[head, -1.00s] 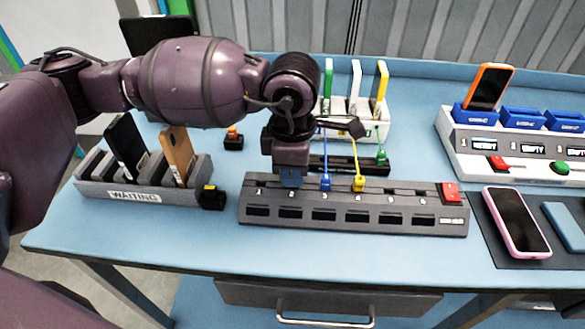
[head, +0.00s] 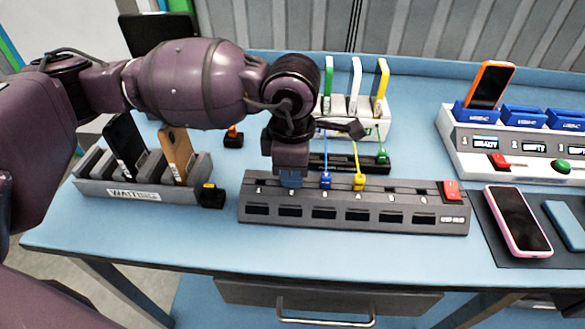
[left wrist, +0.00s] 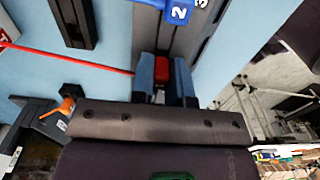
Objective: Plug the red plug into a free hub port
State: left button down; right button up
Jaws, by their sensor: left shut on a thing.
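The dark grey hub (head: 350,222) lies on the blue table, with a row of numbered ports along its top. A blue plug (head: 325,181) sits at port 3 and a yellow plug (head: 359,182) at port 4. Ports 1, 5 and 6 look free. My left gripper (head: 291,180) points down at port 2. In the left wrist view its blue fingers (left wrist: 161,78) are shut on the red plug (left wrist: 160,71), whose red cable (left wrist: 85,64) runs off left. The head view hides the red plug; I cannot tell whether it is in the port. My right gripper is not in view.
A green plug (head: 382,157) rests on a black holder (head: 340,165) behind the hub. A red switch (head: 451,191) is at the hub's right end. The waiting rack (head: 95,185) with phones stands left. A white dock (head: 480,165) and a pink phone (head: 516,221) are right.

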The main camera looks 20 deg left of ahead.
pick_arm(q)
jog(key=shift+f, duration=0.3)
jog(key=shift+f, duration=0.1)
dwell(0.3)
jog(key=c, duration=0.6)
grip_release()
jog(key=shift+r, duration=0.2)
